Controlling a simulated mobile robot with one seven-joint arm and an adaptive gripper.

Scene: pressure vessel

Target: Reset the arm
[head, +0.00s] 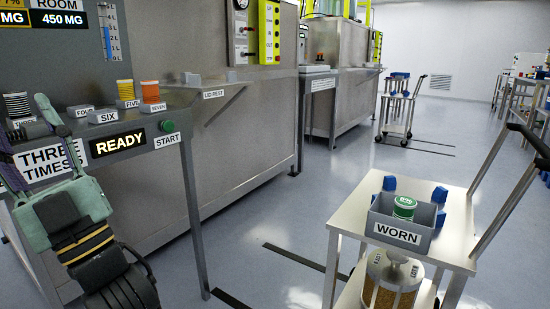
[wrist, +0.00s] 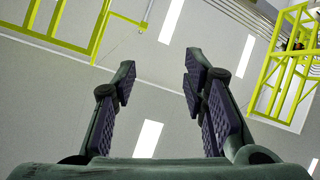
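My gripper (head: 35,135) shows at the left edge of the head view, its green and dark fingers pointing upward in front of the labelled stand. The black wrist of my arm is below it. In the wrist view my gripper (wrist: 160,65) is open, its two dark padded fingers wide apart. Nothing is between them. Behind them are the pale ceiling, light strips and yellow-green frames (wrist: 268,70).
The stand holds a yellow spool (head: 125,89), an orange spool (head: 150,92) and a READY display (head: 118,143). A cart (head: 350,213) at right carries a WORN bin (head: 425,243) with a green-topped can (head: 404,208). Open floor (head: 290,225) lies between them.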

